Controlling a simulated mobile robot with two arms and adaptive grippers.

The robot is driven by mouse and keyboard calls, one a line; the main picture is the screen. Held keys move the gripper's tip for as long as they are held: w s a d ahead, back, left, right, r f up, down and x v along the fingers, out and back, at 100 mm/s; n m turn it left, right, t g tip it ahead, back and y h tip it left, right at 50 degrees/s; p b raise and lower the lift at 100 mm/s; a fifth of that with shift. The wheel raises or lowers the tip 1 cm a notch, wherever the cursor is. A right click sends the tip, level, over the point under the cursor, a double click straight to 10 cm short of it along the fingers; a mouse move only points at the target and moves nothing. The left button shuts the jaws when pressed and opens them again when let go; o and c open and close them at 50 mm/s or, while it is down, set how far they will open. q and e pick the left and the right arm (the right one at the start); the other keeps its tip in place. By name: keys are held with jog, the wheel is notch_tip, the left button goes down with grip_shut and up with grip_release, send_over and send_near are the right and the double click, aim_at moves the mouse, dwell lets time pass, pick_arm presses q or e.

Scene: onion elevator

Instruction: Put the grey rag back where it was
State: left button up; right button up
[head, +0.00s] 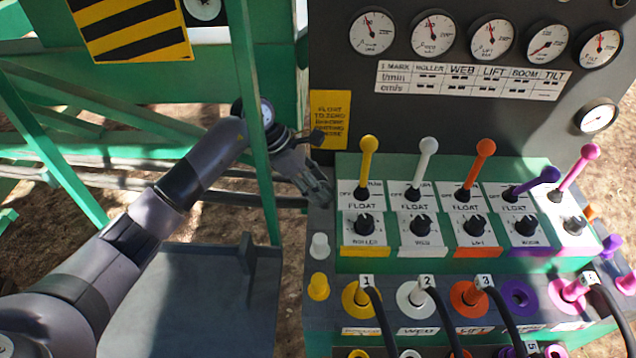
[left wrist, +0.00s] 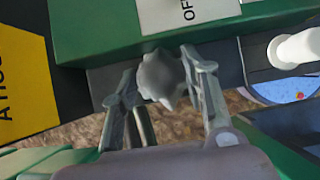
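The grey rag (left wrist: 160,78) is a small crumpled bundle in the left wrist view. It sits between the two fingertips of my left gripper (left wrist: 165,85), which appear to press on it from both sides. In the head view my left gripper (head: 320,188) is at the left end of the green lever console (head: 345,250), just left of the yellow-knobbed lever (head: 367,155). The rag is too small to make out clearly in the head view. My right gripper is in neither view.
Levers with coloured knobs rise close to the right of my left gripper. A dark gauge panel (head: 345,70) with a yellow float label (head: 330,118) stands behind. Numbered hose couplings (head: 362,298) line the front. A grey tray-like platform (head: 190,310) lies below left, with green frame bars nearby.

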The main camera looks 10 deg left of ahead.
pick_arm(q)
jog(key=o, duration=0.4)
jog(key=shift+c, duration=0.2)
jog(key=shift+r, duration=0.15)
jog(key=shift+a+r, duration=0.15)
jog(key=shift+r, duration=0.05)
jog(key=b+v, duration=0.2)
jog(key=v, duration=0.9)
jog(key=shift+r, duration=0.2)
jog(key=shift+a, duration=0.1)
